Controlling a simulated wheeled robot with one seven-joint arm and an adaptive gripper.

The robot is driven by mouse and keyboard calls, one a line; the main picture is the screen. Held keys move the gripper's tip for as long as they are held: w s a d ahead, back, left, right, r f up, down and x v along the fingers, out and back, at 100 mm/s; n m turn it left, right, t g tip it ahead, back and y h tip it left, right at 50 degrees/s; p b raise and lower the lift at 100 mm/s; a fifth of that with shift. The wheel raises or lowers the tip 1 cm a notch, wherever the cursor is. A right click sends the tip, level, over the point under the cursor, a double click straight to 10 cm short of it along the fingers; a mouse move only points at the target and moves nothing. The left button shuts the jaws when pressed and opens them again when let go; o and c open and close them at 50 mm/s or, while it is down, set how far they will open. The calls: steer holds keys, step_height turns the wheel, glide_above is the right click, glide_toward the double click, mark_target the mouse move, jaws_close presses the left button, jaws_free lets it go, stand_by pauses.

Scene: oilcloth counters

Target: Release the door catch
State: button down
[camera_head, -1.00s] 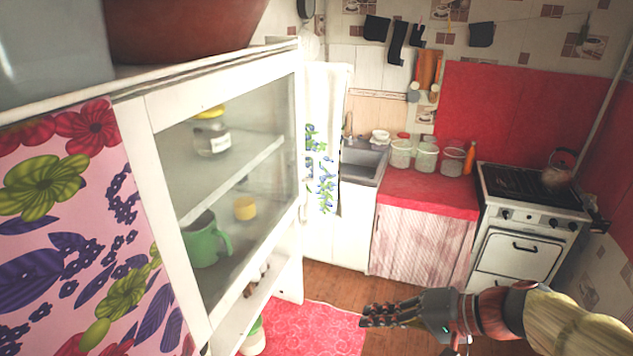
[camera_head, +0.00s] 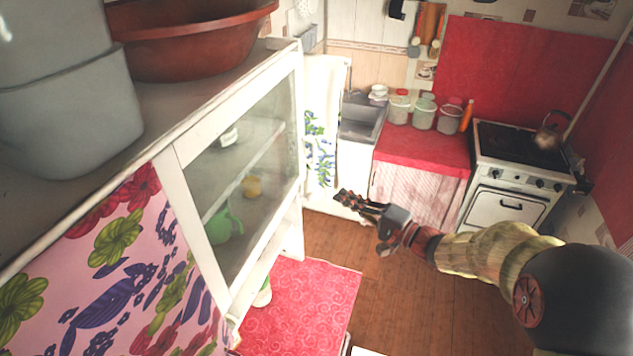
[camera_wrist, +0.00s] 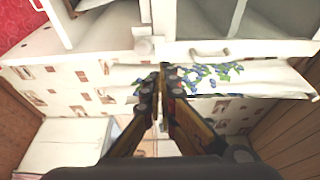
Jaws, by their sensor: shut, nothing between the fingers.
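The white cabinet (camera_head: 285,60) stands at the left in the head view, its glass door (camera_head: 245,165) closed. In the wrist view, a small white catch or knob (camera_wrist: 144,46) sits on the cabinet's white frame, and a pale curved handle (camera_wrist: 210,52) is to its right. My gripper (camera_head: 347,198) is right of the cabinet door in the head view, apart from it. In the wrist view my gripper (camera_wrist: 162,82) is shut and empty, its tips appearing just below the catch. The catch is too small to make out in the head view.
A grey tub (camera_head: 65,125) and a brown basin (camera_head: 190,45) stand on the cabinet. Behind it are a towel (camera_head: 322,150), a sink (camera_head: 360,120), a red counter (camera_head: 425,150) with jars, and a stove (camera_head: 505,185). A red mat (camera_head: 300,300) lies on open wooden floor.

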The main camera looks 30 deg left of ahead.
mark_target(304, 177)
steer(key=p+x, duration=0.2)
steer(key=x, duration=0.8)
steer(key=shift+p, duration=0.3)
steer(key=shift+f+b, duration=0.1)
steer(key=shift+b, duration=0.75)
steer(key=shift+s+n+b, duration=0.15)
steer(key=shift+n+b, duration=0.15)
steer(key=shift+b, duration=0.3)
